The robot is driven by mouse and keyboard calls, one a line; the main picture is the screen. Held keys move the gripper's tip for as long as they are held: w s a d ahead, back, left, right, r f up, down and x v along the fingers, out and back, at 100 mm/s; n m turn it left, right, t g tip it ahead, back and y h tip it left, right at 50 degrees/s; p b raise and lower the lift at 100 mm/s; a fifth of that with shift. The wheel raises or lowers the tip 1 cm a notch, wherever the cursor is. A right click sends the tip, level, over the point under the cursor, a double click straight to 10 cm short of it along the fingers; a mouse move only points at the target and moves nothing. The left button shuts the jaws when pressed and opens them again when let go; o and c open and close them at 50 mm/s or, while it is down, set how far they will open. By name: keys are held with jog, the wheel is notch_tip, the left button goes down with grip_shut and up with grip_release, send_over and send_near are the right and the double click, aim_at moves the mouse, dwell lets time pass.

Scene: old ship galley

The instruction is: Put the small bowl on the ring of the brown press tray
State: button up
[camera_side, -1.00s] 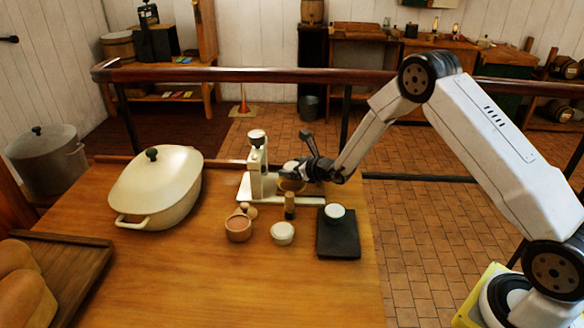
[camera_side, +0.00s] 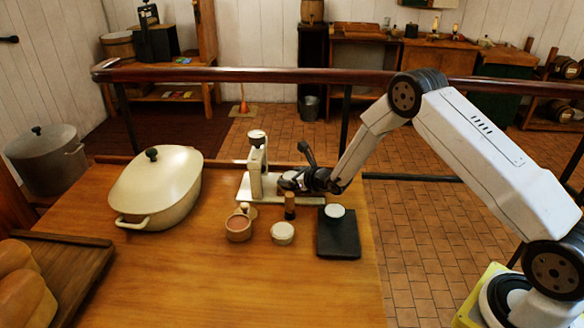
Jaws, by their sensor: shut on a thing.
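My gripper (camera_side: 288,184) is at the cream press (camera_side: 257,170), low over its base and in front of its upright. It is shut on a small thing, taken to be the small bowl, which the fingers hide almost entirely. I cannot tell whether that thing touches the press. The brown press tray and its ring are not clear from this side; my gripper covers that spot. A brown upright cylinder (camera_side: 289,208) stands just in front of my gripper.
A large lidded cream pot (camera_side: 158,190) stands left. The front middle of the table (camera_side: 250,290) is clear.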

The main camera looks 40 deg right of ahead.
jog(key=shift+f, duration=0.3)
jog(key=o, duration=1.1)
jog(key=shift+s+f, duration=0.1)
jog(key=shift+c, duration=0.2)
jog(key=shift+r, duration=0.25)
jog(key=shift+v, duration=6)
jog(key=shift+r, duration=0.15)
